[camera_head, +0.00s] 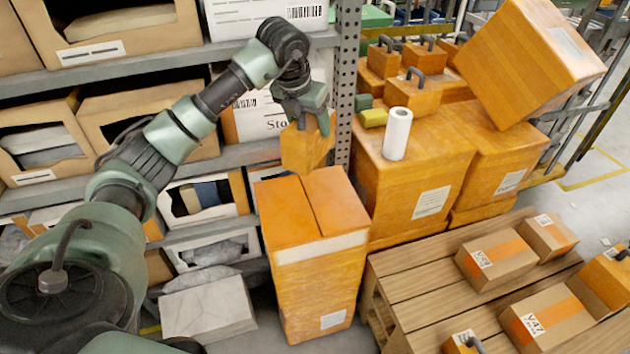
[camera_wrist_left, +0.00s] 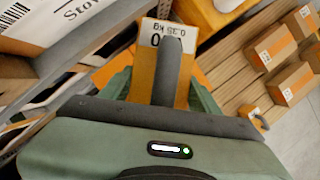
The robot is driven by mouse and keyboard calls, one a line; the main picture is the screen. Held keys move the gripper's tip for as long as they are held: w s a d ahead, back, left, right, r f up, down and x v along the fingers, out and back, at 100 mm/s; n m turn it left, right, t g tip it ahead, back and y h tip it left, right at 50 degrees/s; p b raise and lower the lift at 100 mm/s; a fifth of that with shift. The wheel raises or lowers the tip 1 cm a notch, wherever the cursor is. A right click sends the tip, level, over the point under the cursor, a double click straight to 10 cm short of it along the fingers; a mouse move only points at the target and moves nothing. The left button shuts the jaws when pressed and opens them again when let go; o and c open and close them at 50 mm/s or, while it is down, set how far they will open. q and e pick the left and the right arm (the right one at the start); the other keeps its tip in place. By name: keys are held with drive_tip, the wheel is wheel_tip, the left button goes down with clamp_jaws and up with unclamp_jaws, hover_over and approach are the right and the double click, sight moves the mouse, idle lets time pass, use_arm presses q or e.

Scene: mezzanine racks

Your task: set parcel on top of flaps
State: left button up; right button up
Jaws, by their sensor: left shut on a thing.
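The parcel (camera_head: 307,150) is a small orange box with a dark handle. My left gripper (camera_head: 306,110) is shut on it and holds it up near the rack post. In the left wrist view the parcel (camera_wrist_left: 148,78) shows a white weight label, and its handle stands between the fingers of my left gripper (camera_wrist_left: 164,92). The flaps (camera_head: 312,205) are the closed top of a tall orange carton (camera_head: 318,285), with a seam down the middle. The parcel appears at the far edge of the flaps; the gap between them is hard to judge. My right gripper is not in view.
A metal rack post (camera_head: 346,80) stands close behind the parcel. Big orange cartons (camera_head: 415,180), one bearing a white roll (camera_head: 397,134), stand to the right. A wooden pallet (camera_head: 405,285) with several boxes lies at front right. Loaded shelves (camera_head: 235,155) fill the left.

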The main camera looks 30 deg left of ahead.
sight(299, 156)
use_arm(q)
wheel_tip(299, 156, down, 17)
drive_tip(key=shift+s+p, duration=0.1)
drive_tip(key=shift+p, duration=0.85)
drive_tip(key=o, duration=1.8)
drive_tip(key=b+v, duration=0.1)
drive_tip(key=v, duration=1.1)
